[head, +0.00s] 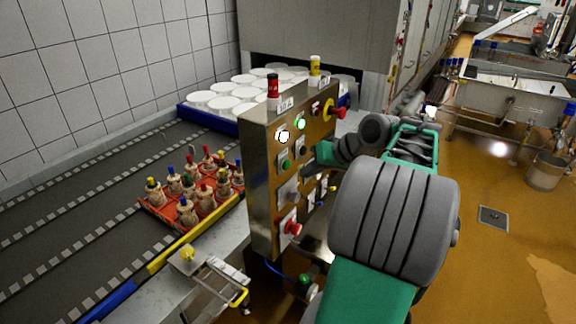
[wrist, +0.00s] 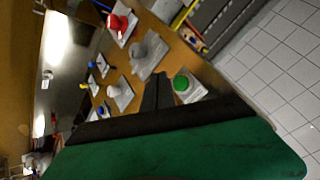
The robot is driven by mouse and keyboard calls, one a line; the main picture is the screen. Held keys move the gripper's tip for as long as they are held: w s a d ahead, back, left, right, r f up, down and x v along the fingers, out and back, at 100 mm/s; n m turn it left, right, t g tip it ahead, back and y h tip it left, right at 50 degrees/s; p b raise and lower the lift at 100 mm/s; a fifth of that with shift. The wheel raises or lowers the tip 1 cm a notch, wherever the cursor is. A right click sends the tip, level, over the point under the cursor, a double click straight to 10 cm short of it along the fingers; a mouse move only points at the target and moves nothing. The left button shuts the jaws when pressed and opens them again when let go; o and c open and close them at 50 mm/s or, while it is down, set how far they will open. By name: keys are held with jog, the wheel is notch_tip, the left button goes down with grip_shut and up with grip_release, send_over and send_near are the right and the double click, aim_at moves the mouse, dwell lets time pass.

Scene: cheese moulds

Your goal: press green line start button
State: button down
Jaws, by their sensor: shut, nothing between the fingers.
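The green button (head: 284,164) sits on the upright metal control panel (head: 259,190), below a lit white lamp (head: 284,136). In the wrist view the green button (wrist: 181,84) shows as a round green cap on a pale square plate. My gripper (head: 309,169) is in front of the panel, a little right of the green button in the head view. In the wrist view its dark fingers (wrist: 158,80) are closed together, empty, just beside the button's plate. I cannot tell whether the fingertips touch the panel; they do not cover the green cap.
A grey knob (head: 288,190) and a red mushroom button (head: 292,228) lie below on the panel. A lit green lamp (head: 300,124) and a yellow-ringed switch (head: 327,108) are above. An orange tray (head: 160,211) of small bottles stands on the conveyor (head: 75,235) at left.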

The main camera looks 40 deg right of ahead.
jog(key=s, duration=0.1)
jog(key=s+d, duration=0.1)
jog(key=shift+s, duration=0.3)
dwell(0.5)
jog(key=s+d+f+m+g+h, duration=0.1)
jog(key=s+d+f+m+g, duration=0.2)
jog(key=s+f, duration=0.45)
jog(key=s+a+f+m+g, duration=0.2)
jog(key=s+a+f+g, duration=0.15)
jog(key=s+f, duration=0.3)
jog(key=w+a+r+n+t, duration=0.1)
jog(key=w+a+r+n, duration=0.2)
jog(key=a, duration=1.2)
jog(key=w+a+r+n+t+h, duration=0.1)
jog(key=w+a+r+n, duration=0.2)
jog(key=a, duration=1.3)
jog(key=r+n, duration=0.1)
jog(key=n, duration=0.2)
jog(key=shift+w+a+r+n, duration=0.2)
jog(key=shift+r+n, duration=0.1)
jog(key=shift+r, duration=0.05)
